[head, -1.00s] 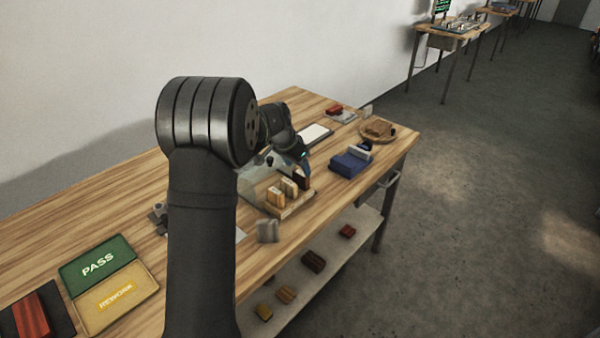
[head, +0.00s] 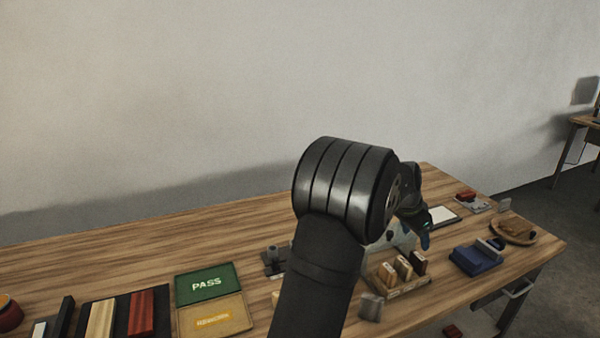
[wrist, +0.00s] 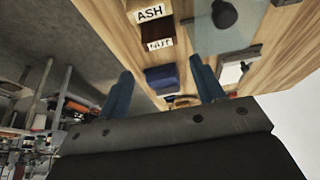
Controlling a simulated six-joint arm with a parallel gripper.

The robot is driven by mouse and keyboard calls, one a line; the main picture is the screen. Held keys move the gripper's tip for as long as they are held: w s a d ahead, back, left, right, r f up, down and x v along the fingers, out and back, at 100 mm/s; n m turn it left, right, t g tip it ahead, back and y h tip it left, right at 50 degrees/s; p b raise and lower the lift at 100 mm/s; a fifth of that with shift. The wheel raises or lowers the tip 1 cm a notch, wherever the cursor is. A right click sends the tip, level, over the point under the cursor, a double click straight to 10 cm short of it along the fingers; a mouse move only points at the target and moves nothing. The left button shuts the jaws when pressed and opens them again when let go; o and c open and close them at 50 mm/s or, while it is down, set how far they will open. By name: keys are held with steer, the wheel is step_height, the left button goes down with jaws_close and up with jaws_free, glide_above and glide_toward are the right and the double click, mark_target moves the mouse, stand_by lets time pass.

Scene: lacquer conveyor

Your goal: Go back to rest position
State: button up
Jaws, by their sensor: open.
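My gripper (wrist: 165,88) is open and empty in the wrist view, its two blue fingers wide apart. In the head view my gripper (head: 425,238) hangs above the table's right part, near the sample rack (head: 405,290), partly hidden behind my own arm. Several small wood blocks stand in the rack, and the dark block (head: 419,263) stands just below the fingers. Labels reading "ASH" (wrist: 150,13) and "NUT" (wrist: 159,45) show in the wrist view.
The PASS/REWORK tray (head: 205,285) and sample strips (head: 140,312) lie left. A grey block (head: 371,306) is near the rack's front.

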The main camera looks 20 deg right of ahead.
mark_target(419, 256)
steer(key=x, duration=1.1)
steer(key=shift+f, duration=0.25)
step_height(419, 256, up, 3)
steer(key=shift+r, duration=0.85)
